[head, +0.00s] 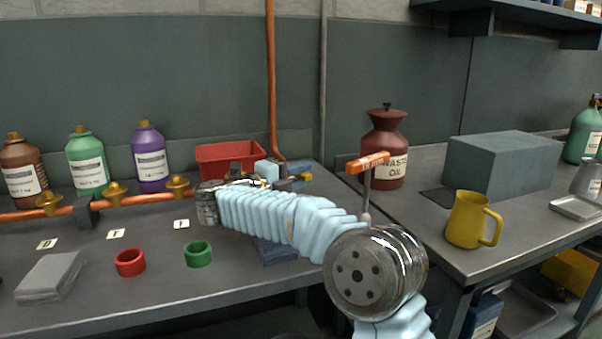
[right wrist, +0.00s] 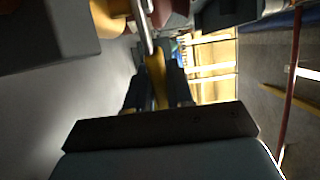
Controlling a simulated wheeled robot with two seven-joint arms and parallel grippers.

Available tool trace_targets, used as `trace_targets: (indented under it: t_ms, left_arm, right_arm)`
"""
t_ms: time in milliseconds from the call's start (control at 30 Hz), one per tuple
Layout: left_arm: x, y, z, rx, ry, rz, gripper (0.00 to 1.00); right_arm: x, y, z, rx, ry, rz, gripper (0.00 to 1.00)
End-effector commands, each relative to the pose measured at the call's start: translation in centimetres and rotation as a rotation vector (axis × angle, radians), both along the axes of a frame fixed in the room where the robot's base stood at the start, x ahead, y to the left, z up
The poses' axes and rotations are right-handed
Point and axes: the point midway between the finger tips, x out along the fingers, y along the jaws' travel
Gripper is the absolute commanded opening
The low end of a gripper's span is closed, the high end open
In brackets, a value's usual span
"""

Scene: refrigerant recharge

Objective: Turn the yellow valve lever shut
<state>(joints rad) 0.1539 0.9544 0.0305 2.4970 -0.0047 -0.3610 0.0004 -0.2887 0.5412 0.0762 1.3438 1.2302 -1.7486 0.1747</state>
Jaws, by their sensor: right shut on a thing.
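My right arm, in a light blue sleeve, reaches across the middle of the head view. Its gripper (head: 290,184) is at the back edge of the left bench, partly hidden by the wrist. A small piece of the yellow valve lever (head: 302,177) shows at its fingers; the rest of the lever and the valve body are hidden. In the right wrist view, the dark fingers of the right gripper (right wrist: 157,88) are shut on the yellow lever (right wrist: 155,68), one on each side. My left gripper is not in view.
A copper pipe with brass valves (head: 115,194) runs along the left bench, before several bottles. A red bin (head: 226,160) stands behind the right gripper. An orange-handled T-shaped piece (head: 367,162) rises behind my arm. A yellow jug (head: 468,222) and a waste oil can (head: 385,140) stand right.

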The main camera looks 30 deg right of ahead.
Motion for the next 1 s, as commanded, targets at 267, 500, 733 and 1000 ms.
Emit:
trace_targets:
  t_ms: [267,500,733,1000]
  left_arm:
    - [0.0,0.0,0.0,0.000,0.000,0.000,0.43]
    - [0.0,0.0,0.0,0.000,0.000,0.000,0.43]
    - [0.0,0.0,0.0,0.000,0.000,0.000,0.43]
    - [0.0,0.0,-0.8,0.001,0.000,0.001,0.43]
  right_arm:
    - [0.0,0.0,0.0,0.000,0.000,0.000,0.00]
    - [0.0,-0.1,0.0,0.000,-0.001,0.000,0.43]
    - [0.0,0.1,0.0,0.000,-0.001,0.000,0.43]
    - [-0.9,4.0,-0.2,0.001,-0.002,0.005,0.43]
